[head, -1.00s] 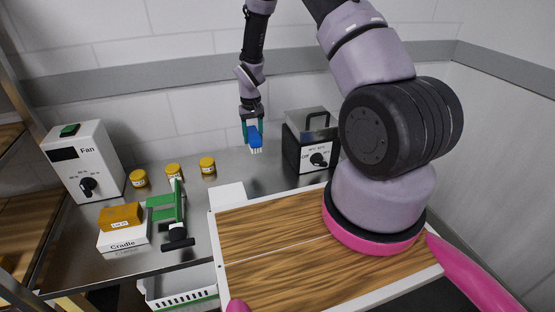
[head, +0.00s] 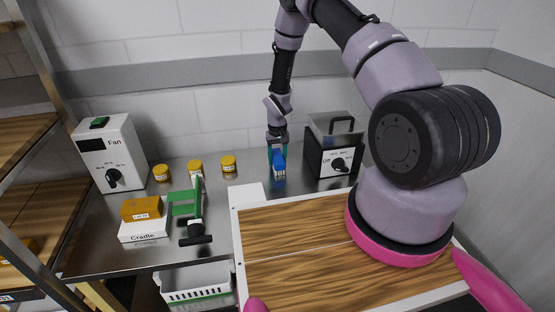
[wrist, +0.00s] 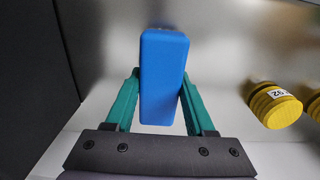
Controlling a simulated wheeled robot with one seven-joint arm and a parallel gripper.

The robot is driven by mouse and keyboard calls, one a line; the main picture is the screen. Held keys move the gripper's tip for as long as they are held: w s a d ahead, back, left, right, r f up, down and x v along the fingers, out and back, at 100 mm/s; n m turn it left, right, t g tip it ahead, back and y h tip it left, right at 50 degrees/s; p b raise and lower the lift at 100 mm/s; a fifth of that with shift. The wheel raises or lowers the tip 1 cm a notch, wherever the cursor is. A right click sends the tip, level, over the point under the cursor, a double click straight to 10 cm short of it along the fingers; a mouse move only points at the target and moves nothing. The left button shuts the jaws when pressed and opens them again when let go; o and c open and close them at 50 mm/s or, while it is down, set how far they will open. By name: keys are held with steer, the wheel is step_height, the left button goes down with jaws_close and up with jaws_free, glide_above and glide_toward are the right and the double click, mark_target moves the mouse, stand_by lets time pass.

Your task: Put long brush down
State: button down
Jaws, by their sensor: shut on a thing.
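The long brush (head: 280,164) has a blue body with pale bristles at its lower end. My gripper (head: 277,150) is shut on it, with a green finger on each side. In the head view the brush is just above or at the metal counter, left of the dark box with the dial; I cannot tell whether it touches the counter. In the wrist view the blue brush (wrist: 163,75) stands between the green fingers of my gripper (wrist: 160,95), and its bristles are hidden.
The dark box with a dial (head: 335,150) is close on the right. Yellow-lidded jars (head: 228,165) stand to the left. A green stand (head: 188,205), the Cradle box (head: 145,228) and the Fan box (head: 112,155) are farther left. A wood-topped board (head: 300,250) lies in front.

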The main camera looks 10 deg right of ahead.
steer(key=shift+f, duration=0.1)
steer(key=shift+c, duration=1.3)
jaws_free()
